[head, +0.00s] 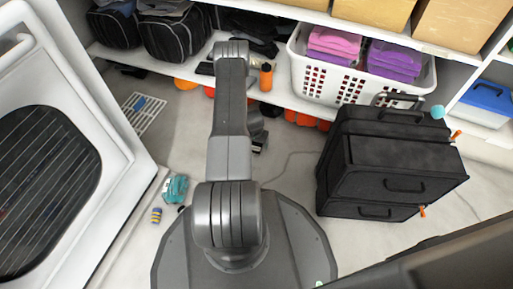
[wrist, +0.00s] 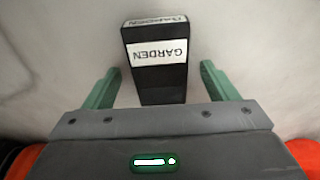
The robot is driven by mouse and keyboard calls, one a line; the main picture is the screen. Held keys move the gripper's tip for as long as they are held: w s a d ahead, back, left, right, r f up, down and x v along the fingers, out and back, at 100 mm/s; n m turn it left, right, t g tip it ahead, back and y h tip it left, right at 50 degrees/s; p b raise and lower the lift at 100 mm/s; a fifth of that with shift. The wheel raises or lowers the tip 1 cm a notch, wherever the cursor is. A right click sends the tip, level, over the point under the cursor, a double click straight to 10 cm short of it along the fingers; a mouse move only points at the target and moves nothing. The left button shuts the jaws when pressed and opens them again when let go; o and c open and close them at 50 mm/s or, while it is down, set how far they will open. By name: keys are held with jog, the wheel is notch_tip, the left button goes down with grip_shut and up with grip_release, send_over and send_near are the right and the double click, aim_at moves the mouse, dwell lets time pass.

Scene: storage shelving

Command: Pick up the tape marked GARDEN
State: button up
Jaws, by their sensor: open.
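The tape marked GARDEN (wrist: 160,76) is a black cassette-shaped box with white labels. In the wrist view it stands out between and beyond my gripper's fingers, its label reading upside down. My gripper (wrist: 160,88) is open, with one green finger on each side of the tape and visible gaps between. The near end of the tape is hidden behind the gripper body. In the head view my arm reaches toward the floor in front of the shelf, and its own links hide the tape and the fingers.
A shelf bears a white basket (head: 313,77) of folded cloths, dark bags (head: 172,38) and an orange bottle (head: 266,78). Orange things lie beneath it. A black drawer case (head: 390,165) stands right, a white appliance (head: 110,120) left. A teal item (head: 175,188) lies on the floor.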

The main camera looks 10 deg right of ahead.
jog(key=shift+f, duration=0.25)
jog(key=c, duration=1.1)
jog(key=shift+r, duration=0.1)
